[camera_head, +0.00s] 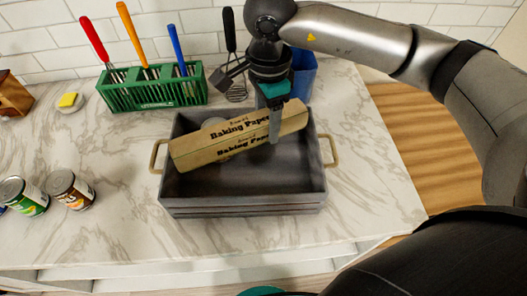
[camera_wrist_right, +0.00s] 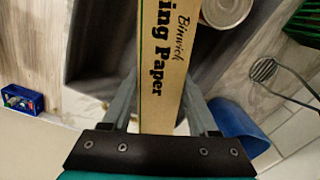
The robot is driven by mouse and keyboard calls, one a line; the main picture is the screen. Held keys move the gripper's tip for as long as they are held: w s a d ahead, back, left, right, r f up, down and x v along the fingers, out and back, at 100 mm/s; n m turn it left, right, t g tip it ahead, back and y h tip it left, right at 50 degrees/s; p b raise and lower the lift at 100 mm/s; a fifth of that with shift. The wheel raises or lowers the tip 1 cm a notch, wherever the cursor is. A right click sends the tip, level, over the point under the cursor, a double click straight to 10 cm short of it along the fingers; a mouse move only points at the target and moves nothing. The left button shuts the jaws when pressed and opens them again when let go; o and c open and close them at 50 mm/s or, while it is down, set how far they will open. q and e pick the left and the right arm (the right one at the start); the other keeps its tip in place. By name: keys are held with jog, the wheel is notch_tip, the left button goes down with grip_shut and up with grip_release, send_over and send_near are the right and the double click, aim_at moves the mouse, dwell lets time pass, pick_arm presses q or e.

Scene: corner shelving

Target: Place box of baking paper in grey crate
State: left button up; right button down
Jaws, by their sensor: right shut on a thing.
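The box of baking paper (camera_head: 205,147) is a long tan carton with dark lettering. It is tilted, its right end higher than its left, over the back part of the grey crate (camera_head: 245,205). My right gripper (camera_head: 275,130) is shut on the box near its right end. In the right wrist view the box (camera_wrist_right: 162,70) runs between the two fingers (camera_wrist_right: 160,110). The crate has a tan handle on each side. I cannot tell whether the box touches the crate. My left gripper is not in view.
A can (camera_wrist_right: 228,10) is in the crate behind the box. A green rack (camera_head: 150,92) with utensils and a blue container (camera_head: 302,75) stand behind the crate. The crate's front interior is clear.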

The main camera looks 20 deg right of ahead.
aim_at(266, 162)
notch_tip(266, 162, down, 11)
jog(key=shift+w+f, duration=0.1)
dwell(0.3)
jog(key=shift+f+b, duration=0.1)
jog(key=shift+b, duration=0.2)
jog(key=shift+c, duration=0.8)
grip_release()
notch_tip(266, 162, up, 12)
jog(key=shift+r, duration=0.15)
